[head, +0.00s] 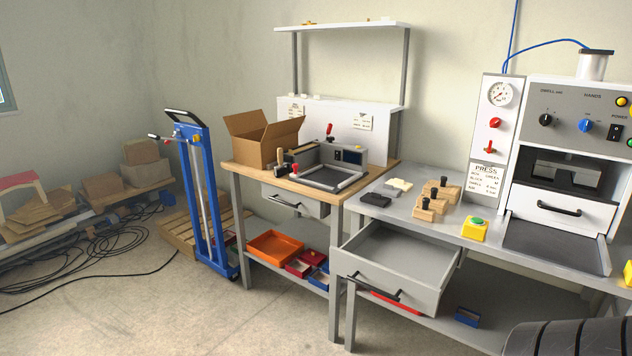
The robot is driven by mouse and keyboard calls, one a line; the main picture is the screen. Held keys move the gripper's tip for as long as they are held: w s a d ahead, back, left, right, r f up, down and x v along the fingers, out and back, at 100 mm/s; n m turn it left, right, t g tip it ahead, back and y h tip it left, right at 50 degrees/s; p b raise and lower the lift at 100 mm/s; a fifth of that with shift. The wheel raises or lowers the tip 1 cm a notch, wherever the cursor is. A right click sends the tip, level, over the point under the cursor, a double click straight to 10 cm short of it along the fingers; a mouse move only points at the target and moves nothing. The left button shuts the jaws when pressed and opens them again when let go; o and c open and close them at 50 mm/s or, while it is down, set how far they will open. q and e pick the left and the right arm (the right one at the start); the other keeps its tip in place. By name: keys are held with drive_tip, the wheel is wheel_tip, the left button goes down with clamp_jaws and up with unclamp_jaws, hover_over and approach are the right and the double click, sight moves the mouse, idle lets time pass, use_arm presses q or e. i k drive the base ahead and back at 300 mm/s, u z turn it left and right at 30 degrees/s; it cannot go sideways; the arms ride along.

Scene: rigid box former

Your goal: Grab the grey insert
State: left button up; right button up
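A small flat grey piece (387,191), which looks like the grey insert, lies on the grey bench top (452,222) behind the open drawer. A flat dark piece (375,200) lies in front of it to the left, and a cream piece (400,184) lies behind it. They are close together and small, so I cannot tell their exact shapes. Neither of my grippers is in view.
A grey drawer (400,262) stands pulled out and empty below the pieces. An open carton (262,140) stands left.

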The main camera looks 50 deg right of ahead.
sight(385, 188)
drive_tip(key=u, duration=0.1)
drive_tip(key=i, duration=2.1)
drive_tip(key=z, duration=1.65)
drive_tip(key=i, duration=1.05)
drive_tip(key=z, duration=1)
